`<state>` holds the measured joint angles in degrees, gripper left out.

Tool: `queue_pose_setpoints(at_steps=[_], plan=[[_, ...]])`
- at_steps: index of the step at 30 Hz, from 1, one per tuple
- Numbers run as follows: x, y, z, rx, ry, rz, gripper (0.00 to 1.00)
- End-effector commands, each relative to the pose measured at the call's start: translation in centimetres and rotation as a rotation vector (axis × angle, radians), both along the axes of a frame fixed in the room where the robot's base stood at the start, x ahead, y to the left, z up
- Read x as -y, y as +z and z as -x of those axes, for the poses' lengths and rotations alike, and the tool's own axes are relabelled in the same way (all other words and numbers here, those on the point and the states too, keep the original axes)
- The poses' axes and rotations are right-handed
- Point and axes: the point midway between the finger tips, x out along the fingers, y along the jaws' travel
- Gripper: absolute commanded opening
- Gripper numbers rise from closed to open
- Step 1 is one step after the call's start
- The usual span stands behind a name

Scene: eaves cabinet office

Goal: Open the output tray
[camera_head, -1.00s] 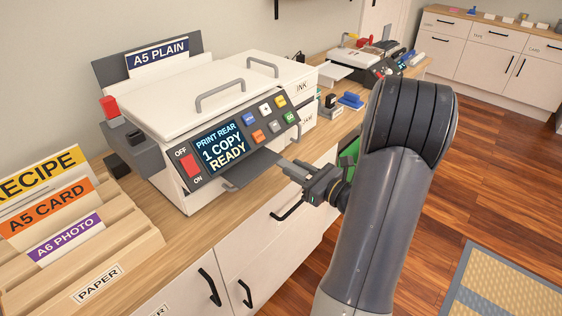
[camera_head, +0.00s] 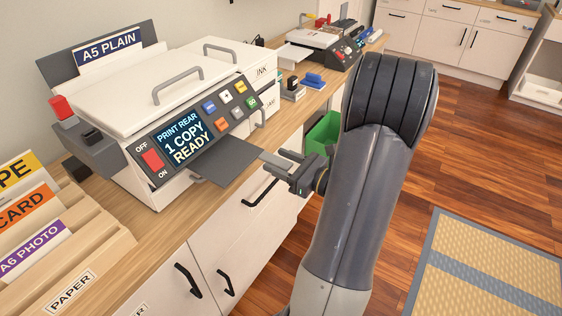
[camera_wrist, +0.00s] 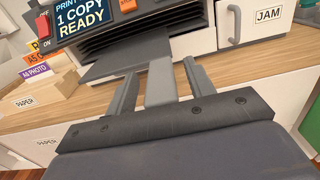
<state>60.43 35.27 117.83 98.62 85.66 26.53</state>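The printer's output tray (camera_head: 226,164) is a flat dark grey plate sticking out from the printer's front, under the control panel. It also shows in the wrist view (camera_wrist: 112,62). A light grey tab (camera_wrist: 161,80) extends from the tray's front edge toward my gripper. My gripper (camera_head: 279,163) is at the tab, beyond the counter's front edge. In the wrist view its two fingers (camera_wrist: 160,90) stand apart on either side of the tab, with a gap visible at the left finger.
The white printer (camera_head: 150,95) shows "PRINT REAR 1 COPY READY". A paper rack (camera_head: 60,245) stands at the left. Handled cabinet doors (camera_head: 240,225) lie below the counter, with a green bin (camera_head: 322,135) behind my gripper. The floor at right is clear around a mat (camera_head: 490,270).

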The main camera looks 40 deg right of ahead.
Motion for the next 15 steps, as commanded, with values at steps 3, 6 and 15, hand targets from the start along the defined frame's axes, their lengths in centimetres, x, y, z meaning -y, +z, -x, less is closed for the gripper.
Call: queue_pose_setpoints(at_steps=[3, 6, 15], plan=[[0.0, 0.0, 0.0, 0.0, 0.0, 0.0, 0.51], [0.0, 0.0, 0.0, 0.0, 0.0, -0.001, 0.51], [1.0, 0.0, 2.6, 0.0, -0.006, -0.001, 0.51]])
